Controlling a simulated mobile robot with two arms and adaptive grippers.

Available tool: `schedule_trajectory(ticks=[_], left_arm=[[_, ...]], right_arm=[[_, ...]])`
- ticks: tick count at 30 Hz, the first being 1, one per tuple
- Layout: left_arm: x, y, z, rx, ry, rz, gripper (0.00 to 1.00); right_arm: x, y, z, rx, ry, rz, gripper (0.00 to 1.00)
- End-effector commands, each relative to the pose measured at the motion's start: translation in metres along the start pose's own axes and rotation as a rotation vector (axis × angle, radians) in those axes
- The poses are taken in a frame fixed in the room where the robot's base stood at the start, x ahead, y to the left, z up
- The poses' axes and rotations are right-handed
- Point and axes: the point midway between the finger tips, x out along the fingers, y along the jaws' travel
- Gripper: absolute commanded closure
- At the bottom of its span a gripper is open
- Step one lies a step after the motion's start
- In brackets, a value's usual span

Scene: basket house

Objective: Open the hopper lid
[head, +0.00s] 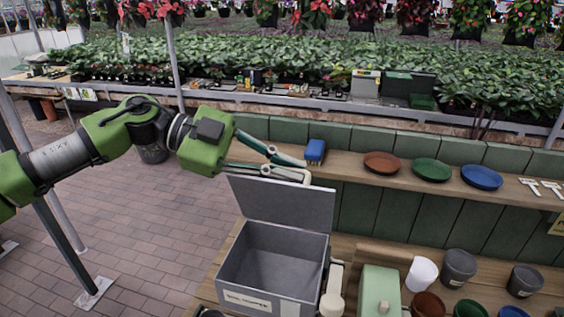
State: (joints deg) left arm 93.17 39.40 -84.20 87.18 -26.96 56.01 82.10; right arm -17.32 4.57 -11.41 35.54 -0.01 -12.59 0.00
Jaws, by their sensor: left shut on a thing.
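The hopper (246,297) is a grey box with a label on its front. Its inside shows and looks empty. The grey hopper lid (282,204) stands raised, close to upright, along the back of the box. My left gripper (304,170) is at the lid's top edge and is shut on the lid there; the fingers partly hide the contact. My right gripper is not in view.
On the shelf behind lie a blue block-like item (315,151), a brown saucer (382,163), a green saucer (432,169) and a blue saucer (481,177). A green container (379,290) and several pots, including a white one (422,273), stand right of the hopper.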

Motion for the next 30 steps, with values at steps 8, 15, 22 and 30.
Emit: schedule_trajectory(ticks=[8, 15, 22, 30], left_arm=[[0.004, -0.019, 0.011, -0.130, 0.003, 0.037, 1.00], [0.006, -0.022, 0.016, -0.174, 0.004, 0.054, 1.00], [0.006, -0.021, 0.018, -0.180, 0.003, 0.058, 1.00], [0.007, -0.021, 0.019, -0.180, 0.001, 0.060, 0.86]], right_arm=[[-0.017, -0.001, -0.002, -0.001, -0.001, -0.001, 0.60], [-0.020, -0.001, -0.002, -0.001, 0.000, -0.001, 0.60], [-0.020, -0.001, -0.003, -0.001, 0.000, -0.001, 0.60], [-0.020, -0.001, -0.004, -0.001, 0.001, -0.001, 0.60]])
